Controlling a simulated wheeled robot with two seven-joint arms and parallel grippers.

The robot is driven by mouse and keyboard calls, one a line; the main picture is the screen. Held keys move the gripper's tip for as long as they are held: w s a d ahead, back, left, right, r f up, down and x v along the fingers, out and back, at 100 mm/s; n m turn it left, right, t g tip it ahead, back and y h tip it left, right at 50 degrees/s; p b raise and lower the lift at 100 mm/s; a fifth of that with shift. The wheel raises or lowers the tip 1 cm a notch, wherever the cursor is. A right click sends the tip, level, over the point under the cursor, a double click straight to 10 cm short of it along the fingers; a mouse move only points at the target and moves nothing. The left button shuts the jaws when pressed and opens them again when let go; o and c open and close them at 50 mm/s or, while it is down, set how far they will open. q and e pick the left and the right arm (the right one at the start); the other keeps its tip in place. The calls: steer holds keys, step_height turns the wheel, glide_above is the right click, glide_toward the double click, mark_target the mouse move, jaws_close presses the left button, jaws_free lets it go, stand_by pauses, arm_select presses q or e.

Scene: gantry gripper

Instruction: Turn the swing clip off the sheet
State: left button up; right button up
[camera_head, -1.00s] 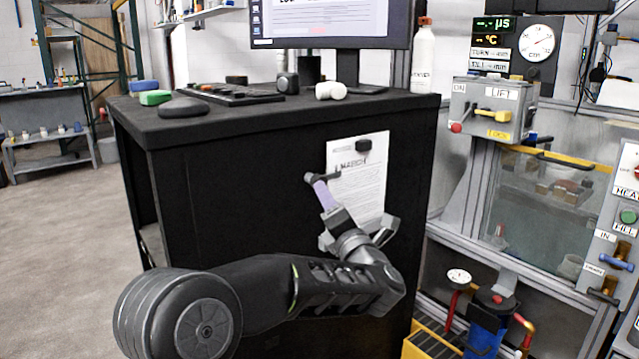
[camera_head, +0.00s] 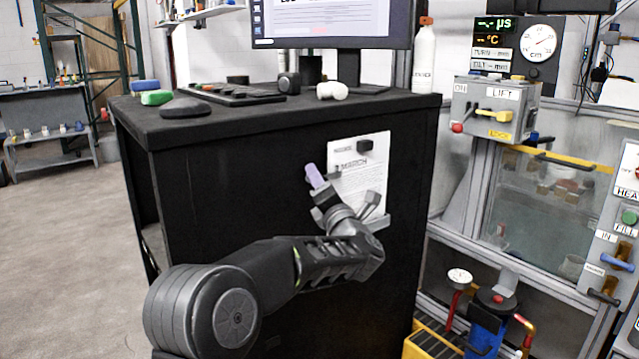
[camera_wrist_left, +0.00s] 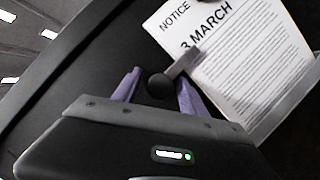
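A white sheet (camera_head: 372,180) headed "NOTICE" and "3 MARCH" is on the black cabinet's front; it also shows in the left wrist view (camera_wrist_left: 240,65). The swing clip, a grey bar (camera_wrist_left: 182,64) with a round dark knob (camera_wrist_left: 160,87) at its lower left end, reaches over the sheet's left edge. In the head view my gripper largely hides the clip. My left gripper (camera_head: 316,176) is at the clip. In the left wrist view its purple fingers (camera_wrist_left: 157,92) stand apart, one on either side of the knob, with gaps visible. My right gripper is not in view.
A grey strip (camera_wrist_left: 286,112) runs along the sheet's lower edge. The cabinet top (camera_head: 250,113) holds a monitor and small items. A lever box (camera_head: 492,108) and tank frame stand at the right.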

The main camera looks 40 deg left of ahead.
arm_select(q)
jaws_close()
stand_by(0.3)
stand_by(0.9)
